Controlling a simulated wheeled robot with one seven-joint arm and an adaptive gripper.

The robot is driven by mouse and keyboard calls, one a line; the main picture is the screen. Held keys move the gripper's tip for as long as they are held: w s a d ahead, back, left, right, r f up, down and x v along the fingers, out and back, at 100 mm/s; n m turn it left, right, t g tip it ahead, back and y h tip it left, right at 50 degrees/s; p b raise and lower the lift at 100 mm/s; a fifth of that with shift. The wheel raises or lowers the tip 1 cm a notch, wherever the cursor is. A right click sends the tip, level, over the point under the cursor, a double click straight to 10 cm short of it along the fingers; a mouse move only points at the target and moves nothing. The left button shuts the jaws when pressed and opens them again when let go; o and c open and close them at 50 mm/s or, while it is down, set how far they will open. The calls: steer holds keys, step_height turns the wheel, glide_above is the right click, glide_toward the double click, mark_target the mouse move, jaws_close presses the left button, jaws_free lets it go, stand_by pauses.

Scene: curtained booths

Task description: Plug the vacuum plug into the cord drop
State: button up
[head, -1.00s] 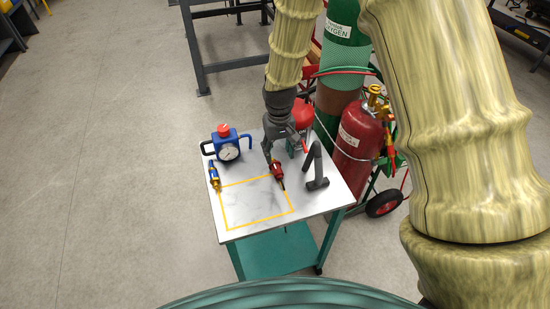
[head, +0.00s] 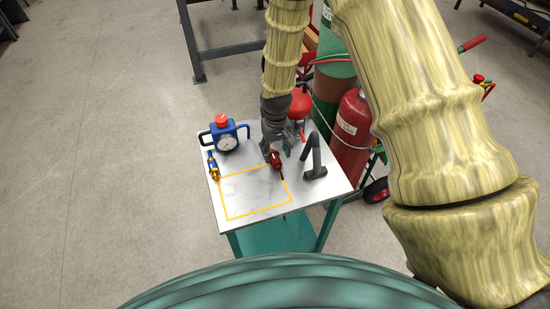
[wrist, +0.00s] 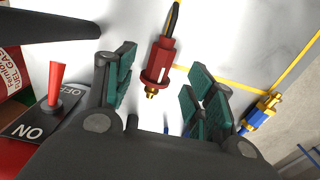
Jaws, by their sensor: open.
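No part is clearly marked as the vacuum plug or the cord drop. A red fitting (head: 276,158) with a brass tip and dark tail lies on the white cart top (head: 240,192); it also shows in the wrist view (wrist: 158,62). A blue and brass fitting (head: 213,168) lies at the cart's left side, and at right in the wrist view (wrist: 262,112). My gripper (head: 271,151) is low over the cart at the red fitting. In the wrist view my gripper (wrist: 160,92) is open, with the fitting's brass end between the green-padded fingers, apparently not gripped.
A blue gauge unit (head: 226,137) stands at the cart's back left. A dark bent bracket (head: 313,160) stands right of my gripper. Behind are a red lever switch (wrist: 55,85), a red cylinder (head: 350,130) and a green cylinder (head: 333,65). The yellow-outlined front area is clear.

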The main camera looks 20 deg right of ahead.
mark_target(276, 158)
steer(key=shift+w+f+p, duration=0.1)
steer(key=shift+f+p, duration=0.9)
steer(key=shift+f, duration=1.25)
steer(key=c, duration=1.2)
